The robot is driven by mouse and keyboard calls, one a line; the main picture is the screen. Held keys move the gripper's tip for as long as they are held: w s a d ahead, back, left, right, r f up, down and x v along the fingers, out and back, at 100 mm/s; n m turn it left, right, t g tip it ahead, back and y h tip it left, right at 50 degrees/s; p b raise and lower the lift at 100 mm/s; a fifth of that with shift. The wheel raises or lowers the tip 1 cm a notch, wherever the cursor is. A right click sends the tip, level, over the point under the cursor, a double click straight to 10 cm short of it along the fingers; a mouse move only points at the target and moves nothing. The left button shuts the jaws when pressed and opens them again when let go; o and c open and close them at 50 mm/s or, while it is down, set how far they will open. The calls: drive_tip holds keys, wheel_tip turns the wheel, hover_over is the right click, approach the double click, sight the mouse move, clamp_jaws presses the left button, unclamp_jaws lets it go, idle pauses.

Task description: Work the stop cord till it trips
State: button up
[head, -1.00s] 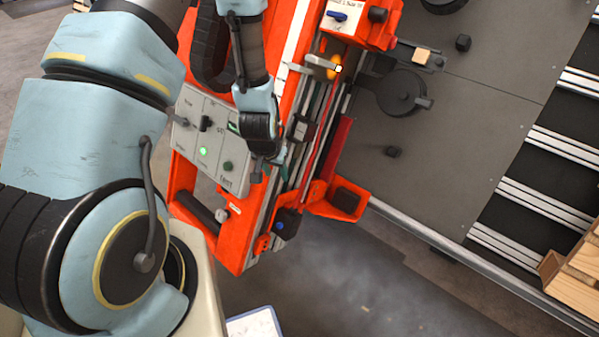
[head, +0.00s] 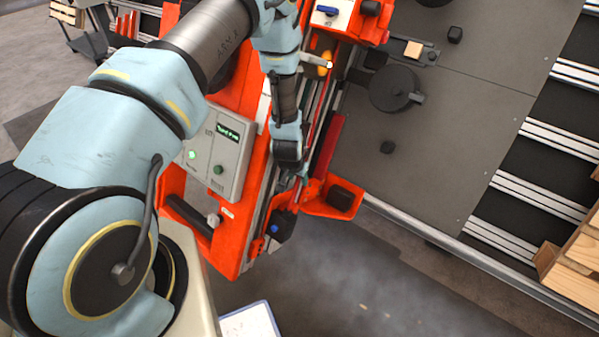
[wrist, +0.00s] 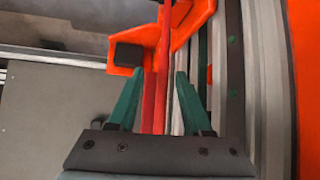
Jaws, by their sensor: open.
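In the wrist view, a thin red cord (wrist: 163,50) runs down the picture and passes between the two green fingers of my gripper (wrist: 160,76). The fingers stand apart on either side of it, with clear gaps, and are not closed on it. A wider red strip lies behind the cord and partly merges with it. In the head view, my gripper (head: 302,172) is over the rail side of the orange gantry (head: 228,240), left of an orange bracket (head: 318,207). My arm hides part of the cord there.
A grey control box (head: 216,150) with a lit green display and green buttons is left of my wrist. The bracket carries a black block (head: 341,197). A dark deck (head: 450,120) with a round black part (head: 392,90) lies to the right. Open floor is below.

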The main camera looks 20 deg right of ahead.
drive_tip(key=shift+w+d+p, duration=0.3)
drive_tip(key=shift+w+d, duration=0.45)
drive_tip(key=shift+w, duration=0.15)
drive_tip(key=shift+w+f, duration=0.1)
drive_tip(key=shift+f, duration=0.45)
clamp_jaws()
idle(0.4)
